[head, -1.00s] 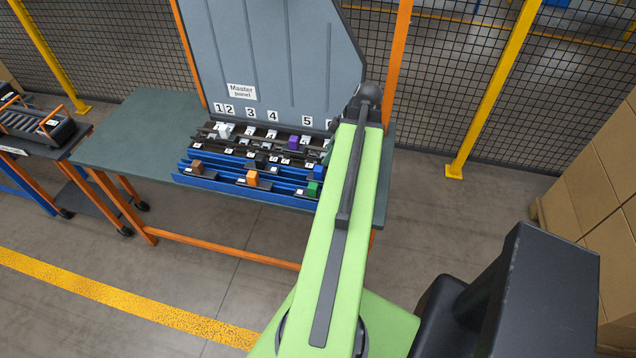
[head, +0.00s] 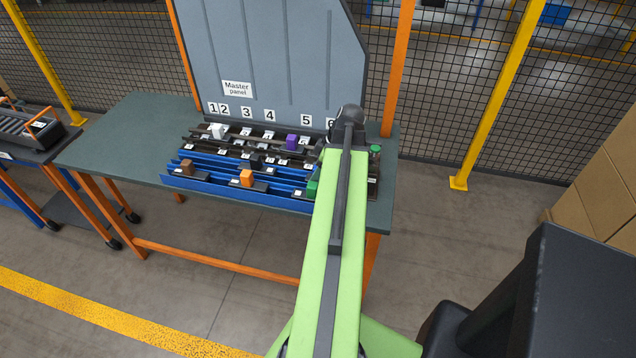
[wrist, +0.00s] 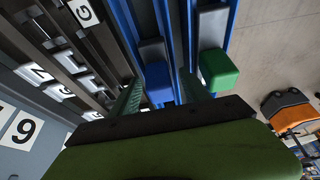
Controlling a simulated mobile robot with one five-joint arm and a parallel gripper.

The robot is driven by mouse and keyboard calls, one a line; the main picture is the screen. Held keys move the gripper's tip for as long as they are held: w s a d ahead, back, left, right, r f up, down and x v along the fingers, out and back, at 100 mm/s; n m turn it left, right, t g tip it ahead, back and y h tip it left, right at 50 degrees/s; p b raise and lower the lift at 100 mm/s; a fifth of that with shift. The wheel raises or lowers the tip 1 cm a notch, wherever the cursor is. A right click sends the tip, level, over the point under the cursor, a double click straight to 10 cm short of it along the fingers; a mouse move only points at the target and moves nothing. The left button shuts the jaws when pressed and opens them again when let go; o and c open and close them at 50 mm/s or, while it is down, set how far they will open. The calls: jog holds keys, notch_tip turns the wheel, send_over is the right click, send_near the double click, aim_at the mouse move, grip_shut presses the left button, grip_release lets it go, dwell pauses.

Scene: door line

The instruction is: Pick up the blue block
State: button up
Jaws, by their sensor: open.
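The blue block (wrist: 158,82) shows in the wrist view on a dark carrier in a blue rail. My gripper (wrist: 162,92) is open, with one finger to the left of the blue block and the other to its right, between it and the green block. I cannot tell how far above the block the fingers are. In the head view my green arm hides both the blue block and my gripper.
The green block (wrist: 218,70) stands close to the right finger, in the neighbouring rail. Orange (head: 247,178), brown (head: 186,167), purple (head: 291,142) and white (head: 217,131) blocks sit on the rails. The numbered grey master panel (head: 280,60) rises behind. The table's left side (head: 115,150) is clear.

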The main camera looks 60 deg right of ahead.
jog(key=shift+r, duration=0.1)
grip_shut()
dwell(0.4)
